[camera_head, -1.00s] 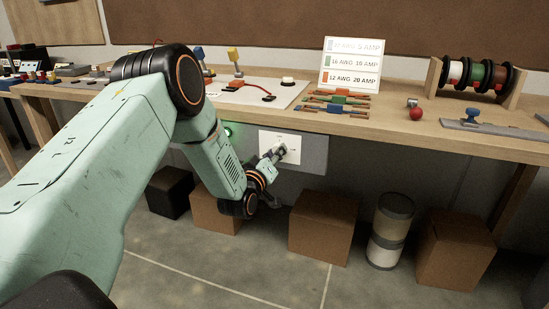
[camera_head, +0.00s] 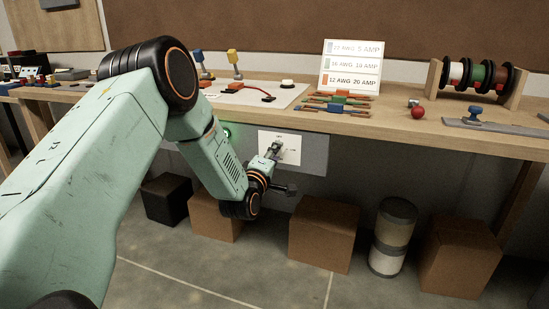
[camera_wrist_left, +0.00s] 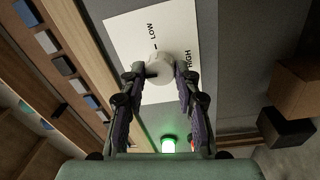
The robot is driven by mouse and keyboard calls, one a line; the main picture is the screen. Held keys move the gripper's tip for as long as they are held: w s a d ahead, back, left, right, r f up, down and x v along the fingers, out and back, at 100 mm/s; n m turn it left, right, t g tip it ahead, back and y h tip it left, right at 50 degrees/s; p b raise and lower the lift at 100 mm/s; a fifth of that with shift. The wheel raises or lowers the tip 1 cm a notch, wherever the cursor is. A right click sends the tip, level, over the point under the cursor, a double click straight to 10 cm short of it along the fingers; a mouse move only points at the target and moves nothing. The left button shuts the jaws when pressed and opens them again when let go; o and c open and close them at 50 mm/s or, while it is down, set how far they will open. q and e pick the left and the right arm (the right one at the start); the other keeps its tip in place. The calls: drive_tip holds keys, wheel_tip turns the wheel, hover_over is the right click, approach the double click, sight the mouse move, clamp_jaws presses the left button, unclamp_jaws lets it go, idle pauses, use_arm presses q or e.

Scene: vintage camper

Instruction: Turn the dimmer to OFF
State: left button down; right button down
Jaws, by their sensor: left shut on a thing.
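The dimmer's white round knob (camera_wrist_left: 176,64) shows in the wrist view on a white plate (camera_head: 292,156) marked LOW and HIGH. The plate is on a grey panel under the workbench edge; it also shows in the wrist view (camera_wrist_left: 124,36). My left gripper (camera_head: 276,148) reaches the plate from the lower left in the head view. In the wrist view my left gripper (camera_wrist_left: 160,76) has one finger on each side of the knob and is shut on it. The fingers partly cover the knob, and no OFF mark is readable. My right gripper is not in view.
A green light (camera_head: 228,131) glows left of the plate. The workbench (camera_head: 400,122) above holds a wire-gauge sign (camera_head: 351,67), spools (camera_head: 475,76) and a red ball (camera_head: 417,112). Boxes (camera_head: 323,232) and a canister (camera_head: 393,236) stand on the floor below.

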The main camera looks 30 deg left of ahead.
use_arm(q)
drive_tip(key=shift+a+r+n, duration=0.15)
drive_tip(key=shift+n, duration=0.15)
drive_tip(key=c, duration=1)
unclamp_jaws()
drive_tip(key=shift+o, duration=0.2)
drive_tip(key=v, duration=1.2)
